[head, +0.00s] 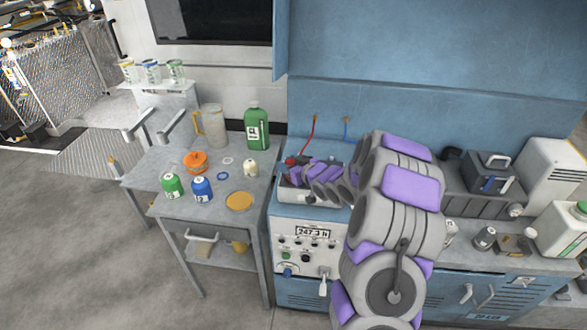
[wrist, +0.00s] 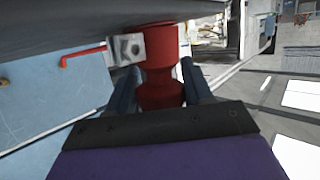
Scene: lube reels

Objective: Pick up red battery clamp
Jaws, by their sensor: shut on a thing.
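The red battery clamp (wrist: 162,75) fills the middle of the wrist view. It has a rounded red body with a grey metal block on its left side. My gripper (wrist: 160,88) has one dark finger on each side of it and is shut on it. In the head view, a small red part of the clamp (head: 290,161) shows at the tip of my gripper (head: 296,166), over the back left of the grey tray on the blue cabinet. My arm hides much of that spot, and I cannot tell whether the clamp touches the tray.
Left, a metal table (head: 218,179) holds several bottles, a jug (head: 213,125) and an orange pot (head: 196,163). A grey toolbox (head: 490,172) stands right of my arm.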

